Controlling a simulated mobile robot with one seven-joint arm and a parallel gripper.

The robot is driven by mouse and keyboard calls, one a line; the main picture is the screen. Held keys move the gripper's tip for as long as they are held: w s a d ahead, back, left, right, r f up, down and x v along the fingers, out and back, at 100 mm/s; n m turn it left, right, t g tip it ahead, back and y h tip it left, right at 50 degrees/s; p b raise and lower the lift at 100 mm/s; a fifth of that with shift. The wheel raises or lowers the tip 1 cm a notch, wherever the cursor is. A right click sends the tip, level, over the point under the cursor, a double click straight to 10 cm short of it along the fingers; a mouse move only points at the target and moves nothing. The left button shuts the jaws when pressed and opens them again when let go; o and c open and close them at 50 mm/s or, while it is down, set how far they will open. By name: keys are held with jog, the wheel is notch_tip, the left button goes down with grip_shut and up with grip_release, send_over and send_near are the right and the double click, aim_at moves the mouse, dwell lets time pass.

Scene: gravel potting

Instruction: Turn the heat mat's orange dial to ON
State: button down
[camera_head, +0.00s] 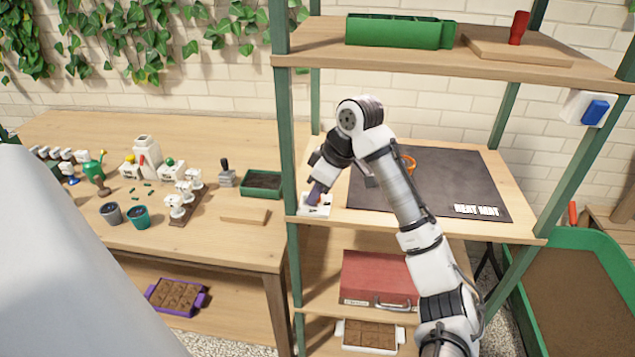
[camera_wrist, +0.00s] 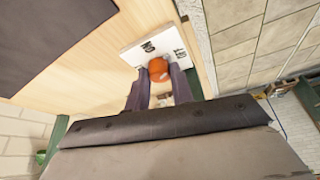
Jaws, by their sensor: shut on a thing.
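The heat mat's orange dial (camera_wrist: 159,69) sits on a white control plate (camera_wrist: 140,50) with dark lettering beside it; one label seems to read ON, upside down, and the other is hard to read. The plate also shows in the head view (camera_head: 322,210) at the shelf's left front corner. My gripper (camera_head: 314,195) points down onto it. In the wrist view its two dark fingers are shut on the dial, one on each side. The dial's pointer cannot be made out. The dark heat mat (camera_head: 470,185) lies flat on the same shelf, right of the plate.
An orange ring-like thing (camera_head: 409,162) shows behind my arm on the mat. A green rack post (camera_head: 285,120) stands close left of my gripper. The upper shelf (camera_head: 440,58) is overhead. A wooden table (camera_head: 80,130) with pots and tools is at left. A red case (camera_head: 375,275) lies below.

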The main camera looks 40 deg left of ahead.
jog(key=n+g+p, duration=0.1)
jog(key=n+p, duration=0.1)
jog(key=n, duration=0.1)
jog(key=n+g+h+p, duration=0.1)
jog(key=n+p, duration=0.1)
jog(key=n, duration=0.1)
jog(key=shift+w+a+r, duration=0.1)
jog(key=shift+w+r, duration=0.05)
jog(key=shift+r, duration=0.05)
jog(key=n+h, duration=0.1)
jog(key=n, duration=0.2)
jog(key=n+g+h+p, duration=0.1)
jog(key=n, duration=0.2)
jog(key=shift+a+f, duration=0.15)
jog(key=shift+f, duration=0.05)
dwell(0.3)
jog(key=c, duration=1.5)
grip_release()
